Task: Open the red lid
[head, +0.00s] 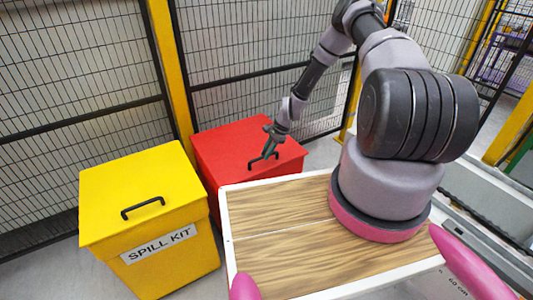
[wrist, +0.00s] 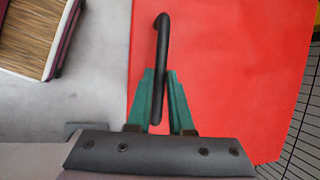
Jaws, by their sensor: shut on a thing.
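The red lid (head: 235,143) tops a red box behind the wooden tray and looks closed. It also fills much of the wrist view (wrist: 222,60). A black bar handle (head: 258,162) is on the lid near its front edge. My gripper (head: 272,150) is at this handle. In the wrist view, the green fingers of my gripper (wrist: 161,95) are on both sides of the handle (wrist: 161,50) and shut on it. The lower part of the handle lies between the fingers.
A yellow spill kit box (head: 140,190) with its own black handle stands left of the red box. A wood-topped tray with a white rim (head: 226,215) is in front. Mesh fence panels (head: 250,60) and a yellow post (head: 172,70) stand close behind the boxes.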

